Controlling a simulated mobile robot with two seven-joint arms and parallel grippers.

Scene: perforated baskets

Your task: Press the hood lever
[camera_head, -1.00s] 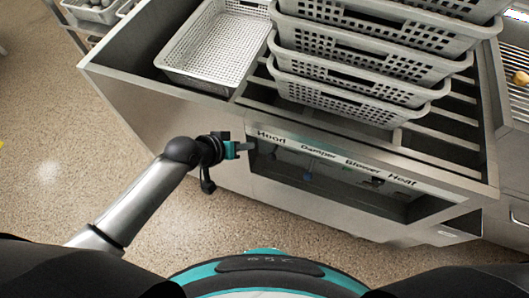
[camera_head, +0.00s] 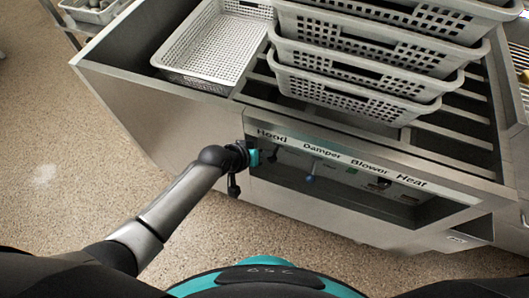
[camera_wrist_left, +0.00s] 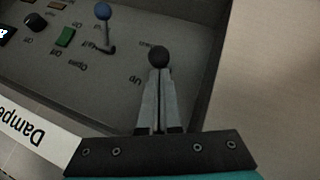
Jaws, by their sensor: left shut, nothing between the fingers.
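The control panel recess sits in the front of the metal counter, under labels reading Hood, Damper, Blower and Heat. The hood lever (camera_wrist_left: 158,56) has a round black knob; in the left wrist view it appears right at my fingertips, and its stem is hidden behind the fingers. Whether they touch, I cannot tell. In the head view the lever (camera_head: 273,156) is small and dark below the Hood label (camera_head: 272,137). My left gripper (camera_head: 262,157) is at the recess's left end, its fingers shut and empty, also seen in the left wrist view (camera_wrist_left: 157,78). My right gripper is out of view.
The damper lever with a blue knob (camera_head: 310,178) is to the right of the hood lever. A green switch (camera_wrist_left: 65,38) and a black dial (camera_wrist_left: 35,22) lie farther along. Stacked perforated baskets (camera_head: 355,85) and a single basket (camera_head: 215,45) stand on the counter above.

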